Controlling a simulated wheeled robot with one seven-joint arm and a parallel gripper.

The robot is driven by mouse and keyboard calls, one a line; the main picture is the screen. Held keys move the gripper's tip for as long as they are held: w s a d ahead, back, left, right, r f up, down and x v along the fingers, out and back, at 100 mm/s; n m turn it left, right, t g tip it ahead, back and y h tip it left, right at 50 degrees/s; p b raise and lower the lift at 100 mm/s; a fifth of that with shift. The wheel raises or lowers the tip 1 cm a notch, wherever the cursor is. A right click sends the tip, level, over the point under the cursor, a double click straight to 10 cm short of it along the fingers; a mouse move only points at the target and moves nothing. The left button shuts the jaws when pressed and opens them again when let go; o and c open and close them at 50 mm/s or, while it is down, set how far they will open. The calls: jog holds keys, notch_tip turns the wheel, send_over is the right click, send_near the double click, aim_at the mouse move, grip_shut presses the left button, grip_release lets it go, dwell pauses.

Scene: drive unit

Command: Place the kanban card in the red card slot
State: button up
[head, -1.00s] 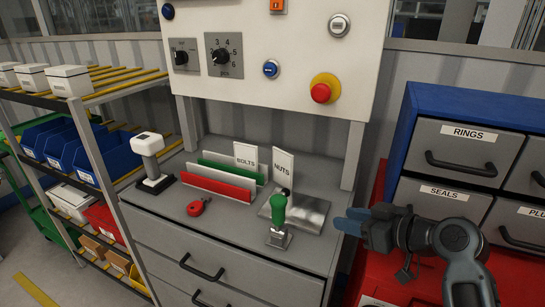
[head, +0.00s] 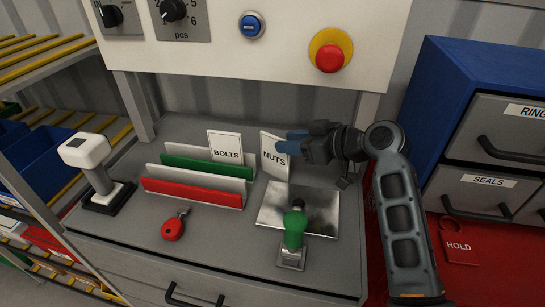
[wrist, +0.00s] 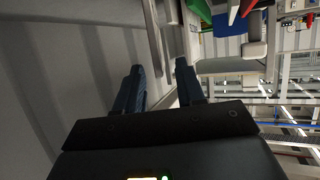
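The red card slot (head: 192,193) is the front row of a rack on the bench, with a green slot (head: 205,167) behind it. A white card marked BOLTS (head: 226,147) stands upright at the green slot. A white card marked NUTS (head: 273,155) stands slightly tilted to the right of the rack, behind a shiny metal plate (head: 270,205). My gripper (head: 287,142) is beside the NUTS card's right edge, its blue fingers apart. The wrist view also shows the fingers (wrist: 160,88) apart, with no card clearly between them. Whether they touch the card is unclear.
A green-handled tool (head: 294,232) stands at the plate's front. A red round object (head: 173,228) lies before the rack. A white-topped device (head: 88,160) stands left. A control panel with a red button (head: 330,52) hangs above; a blue drawer cabinet (head: 480,85) is right.

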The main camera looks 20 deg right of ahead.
aim_at(275, 157)
jog(key=b+x, duration=0.1)
jog(key=x, duration=0.4)
jog(key=shift+b, duration=0.35)
grip_shut()
